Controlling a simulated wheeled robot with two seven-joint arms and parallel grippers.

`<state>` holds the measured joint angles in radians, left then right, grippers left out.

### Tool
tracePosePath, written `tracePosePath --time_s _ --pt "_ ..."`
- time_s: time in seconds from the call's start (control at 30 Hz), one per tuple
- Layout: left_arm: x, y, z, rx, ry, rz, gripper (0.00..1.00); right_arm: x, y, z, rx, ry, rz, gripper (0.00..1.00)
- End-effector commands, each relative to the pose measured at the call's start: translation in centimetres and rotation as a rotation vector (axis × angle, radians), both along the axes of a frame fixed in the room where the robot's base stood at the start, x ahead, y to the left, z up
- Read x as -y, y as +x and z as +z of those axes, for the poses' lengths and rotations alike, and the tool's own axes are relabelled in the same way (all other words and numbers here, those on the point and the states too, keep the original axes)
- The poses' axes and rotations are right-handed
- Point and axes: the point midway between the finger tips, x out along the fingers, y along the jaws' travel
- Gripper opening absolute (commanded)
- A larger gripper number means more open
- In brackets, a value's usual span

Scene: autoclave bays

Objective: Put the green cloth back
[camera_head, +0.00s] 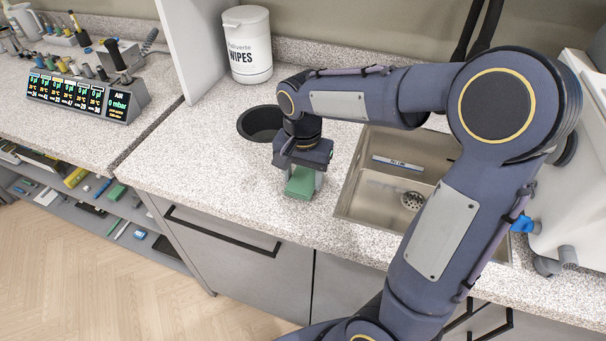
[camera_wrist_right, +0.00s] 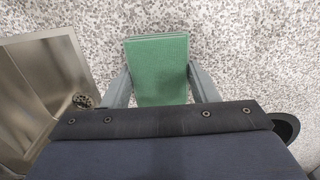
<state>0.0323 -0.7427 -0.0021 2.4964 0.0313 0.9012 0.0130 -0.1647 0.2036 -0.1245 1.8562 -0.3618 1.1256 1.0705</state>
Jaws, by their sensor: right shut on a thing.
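The green cloth (camera_head: 300,183) is a small folded block at the counter, left of the sink. My right gripper (camera_head: 303,180) points down at it and is shut on it, with one finger on each side. In the right wrist view the cloth (camera_wrist_right: 158,68) sits between the two fingers (camera_wrist_right: 160,88) over the speckled counter. Whether its underside touches the counter cannot be told. My left gripper is not in view.
A sink (camera_head: 352,200) lies just right of the gripper, with a labelled bar across it. A round dark opening (camera_head: 262,123) and a white wipes tub (camera_head: 247,45) are behind. The counter (camera_head: 215,165) to the left is clear.

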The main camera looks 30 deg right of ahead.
Motion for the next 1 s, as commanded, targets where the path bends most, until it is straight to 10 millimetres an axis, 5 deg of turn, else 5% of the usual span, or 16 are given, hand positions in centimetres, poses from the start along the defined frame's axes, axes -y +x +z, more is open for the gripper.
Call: tracePosePath --time_s 0.13,0.17,0.3,0.67,1.0 --pt "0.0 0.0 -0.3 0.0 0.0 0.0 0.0 0.0 0.0 -0.4 0.0 0.0 0.0 0.32" --pt "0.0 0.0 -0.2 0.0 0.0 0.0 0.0 0.0 0.0 -0.3 0.0 0.0 0.0 0.57" --pt "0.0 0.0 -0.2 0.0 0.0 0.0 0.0 0.0 0.0 -0.2 0.0 0.0 0.0 0.75" --pt "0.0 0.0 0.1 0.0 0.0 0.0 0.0 0.0 0.0 0.4 0.001 0.0 0.0 0.75" --pt "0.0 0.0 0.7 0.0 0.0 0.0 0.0 -0.1 0.1 6.9 0.006 0.001 0.001 0.75"
